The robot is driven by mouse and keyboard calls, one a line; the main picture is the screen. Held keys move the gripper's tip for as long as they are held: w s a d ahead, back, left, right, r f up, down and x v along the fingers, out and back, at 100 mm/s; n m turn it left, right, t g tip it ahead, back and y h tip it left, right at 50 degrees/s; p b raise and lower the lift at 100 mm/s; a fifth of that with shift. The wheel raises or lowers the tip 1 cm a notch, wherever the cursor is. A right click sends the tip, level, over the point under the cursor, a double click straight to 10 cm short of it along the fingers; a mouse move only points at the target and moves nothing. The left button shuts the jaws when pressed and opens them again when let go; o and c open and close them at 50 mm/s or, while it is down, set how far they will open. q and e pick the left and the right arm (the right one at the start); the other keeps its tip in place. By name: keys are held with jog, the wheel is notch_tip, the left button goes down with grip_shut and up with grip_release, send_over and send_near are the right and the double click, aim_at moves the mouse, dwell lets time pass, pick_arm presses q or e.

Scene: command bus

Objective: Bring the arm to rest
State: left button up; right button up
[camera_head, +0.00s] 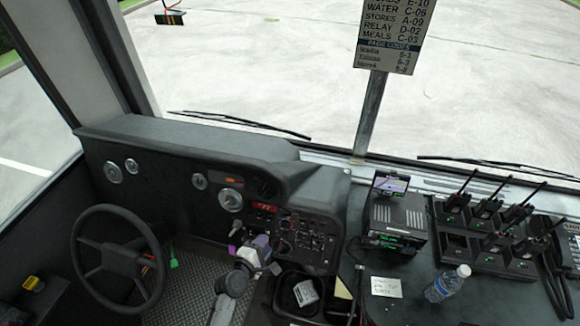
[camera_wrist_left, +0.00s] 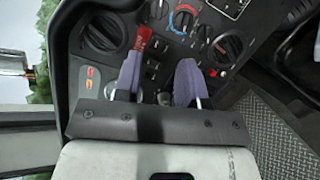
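My left gripper (camera_head: 249,236) is in front of the dashboard (camera_head: 205,180), near its lower switch panel, to the right of the steering wheel (camera_head: 118,258). In the left wrist view its two purple finger pads (camera_wrist_left: 159,80) stand apart, with panel switches visible in the gap, so it is open and nothing shows between the pads. A red part (camera_wrist_left: 143,40) shows at the tip of the left pad in that view; I cannot tell whether it touches the pad. My right gripper is not in view.
A radio unit (camera_head: 397,220) with a small screen, a charger rack with several handsets (camera_head: 485,235), a water bottle (camera_head: 447,284) and a paper note (camera_head: 386,287) are on the right counter. An open bin (camera_head: 300,296) sits below the dashboard.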

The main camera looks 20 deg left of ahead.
pick_arm(q)
jog(key=s+d+f+m+g+h, duration=0.2)
jog(key=d+m+g+h, duration=0.1)
jog(key=m, duration=0.5)
jog(key=s+a+r+m+g+y, duration=0.1)
jog(key=s+r+m+g+y, duration=0.2)
jog(key=s+r+m, duration=0.55)
jog(key=s+a+r+m+g+y, duration=0.2)
jog(key=s+r+m, duration=0.25)
jog(key=s, duration=0.65)
jog(key=s+f+g, duration=0.3)
jog(key=s+f, duration=0.2)
jog(key=s, duration=0.6)
jog(key=shift+d+f+m, duration=0.25)
jog(key=shift+d+m, duration=0.05)
jog(key=shift+m, duration=0.1)
